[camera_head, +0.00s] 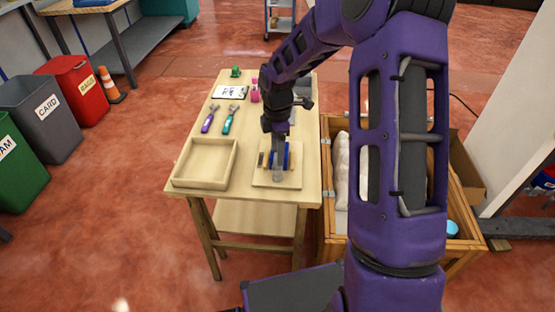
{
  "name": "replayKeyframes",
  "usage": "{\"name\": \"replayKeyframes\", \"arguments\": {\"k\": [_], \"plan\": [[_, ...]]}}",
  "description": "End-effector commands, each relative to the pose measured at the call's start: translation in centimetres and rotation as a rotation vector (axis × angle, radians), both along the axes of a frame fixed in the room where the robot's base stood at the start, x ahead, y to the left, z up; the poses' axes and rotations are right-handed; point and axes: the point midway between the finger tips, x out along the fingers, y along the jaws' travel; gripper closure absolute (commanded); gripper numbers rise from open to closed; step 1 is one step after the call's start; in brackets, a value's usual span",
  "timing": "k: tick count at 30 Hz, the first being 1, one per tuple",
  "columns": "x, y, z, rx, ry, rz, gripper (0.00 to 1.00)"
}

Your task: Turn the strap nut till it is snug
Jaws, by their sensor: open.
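The strap nut cannot be made out; it is too small or hidden by my gripper. A pale square base board (262,181) lies at the front right of the wooden table. On it is a small assembly with blue parts (287,153) and a greyish, clear-looking piece at its front. My gripper (278,150) points down over this assembly, close to the blue parts. It is open, but whether its fingers touch or straddle anything cannot be told. A purple tool (208,119) and a teal tool (229,119), both wrench-like, lie behind the tray.
An empty shallow wooden tray (181,182) stands left of the board. A printed sheet (228,92), a green item (235,72) and a pink item (255,90) are farther back. A wooden crate (327,185) with white packing stands right of the table.

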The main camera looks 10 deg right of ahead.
Motion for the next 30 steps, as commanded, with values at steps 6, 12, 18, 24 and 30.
{"name": "replayKeyframes", "arguments": {"k": [6,12,18,24,30], "plan": [[0.0,0.1,-2.5,0.001,0.000,0.000,0.43],[0.0,0.0,-2.9,0.000,-0.001,0.000,0.43],[0.0,0.0,-2.9,0.000,-0.001,0.000,0.50],[0.0,0.0,-2.9,0.000,-0.001,0.000,0.86],[0.0,0.0,-2.9,0.000,-0.001,0.000,1.00]]}}
